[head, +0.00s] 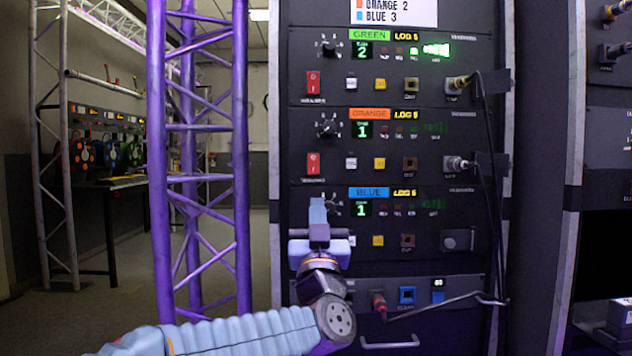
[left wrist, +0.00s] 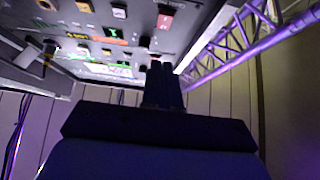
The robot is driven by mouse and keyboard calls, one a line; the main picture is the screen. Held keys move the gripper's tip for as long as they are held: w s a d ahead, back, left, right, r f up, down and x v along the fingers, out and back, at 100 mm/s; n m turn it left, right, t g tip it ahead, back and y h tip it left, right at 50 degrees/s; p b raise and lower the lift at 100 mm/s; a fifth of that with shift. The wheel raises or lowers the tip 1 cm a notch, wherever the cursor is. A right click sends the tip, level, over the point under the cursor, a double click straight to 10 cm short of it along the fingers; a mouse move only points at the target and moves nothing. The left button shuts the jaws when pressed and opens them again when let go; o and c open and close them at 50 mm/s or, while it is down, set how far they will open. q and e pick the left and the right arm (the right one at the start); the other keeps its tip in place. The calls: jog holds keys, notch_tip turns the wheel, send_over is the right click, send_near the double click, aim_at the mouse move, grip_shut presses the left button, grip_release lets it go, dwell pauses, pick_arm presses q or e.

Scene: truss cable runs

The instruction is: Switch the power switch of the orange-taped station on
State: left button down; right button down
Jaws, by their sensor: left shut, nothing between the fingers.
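The orange-taped station (head: 430,128) is the middle of three stacked panels on the black rack. Its orange label (head: 369,113) sits above a lit display reading 1. Its red power switch (head: 313,163) is at the panel's lower left; which way it is tipped is too small to tell. In the left wrist view a red switch (left wrist: 165,21) shows at top centre, near the orange label (left wrist: 105,32). My left gripper (head: 318,207) is shut and empty, pointing up in front of the blue station's left end, below the orange switch. It hides the blue station's switch. My right gripper is out of view.
The green station (head: 430,68) is above, with a bright green light bar; the blue station (head: 430,208) is below. Black cables (head: 484,130) hang at the rack's right. A purple-lit truss (head: 157,160) stands to the left.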

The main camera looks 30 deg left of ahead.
aim_at(315, 173)
pick_arm(q)
jog(key=x, duration=0.3)
jog(key=f+p+x, duration=0.1)
jog(key=x, duration=0.3)
jog(key=w+x, duration=0.1)
jog(key=x, duration=0.2)
jog(key=shift+w+a+f+p, duration=0.25)
jog(key=shift+a+p, duration=0.15)
jog(key=shift+a, duration=0.1)
jog(key=shift+w+a, duration=0.25)
jog(key=shift+w, duration=0.2)
jog(key=shift+w+a+f, duration=0.2)
jog(key=shift+w+a, duration=0.05)
jog(key=shift+w, duration=0.2)
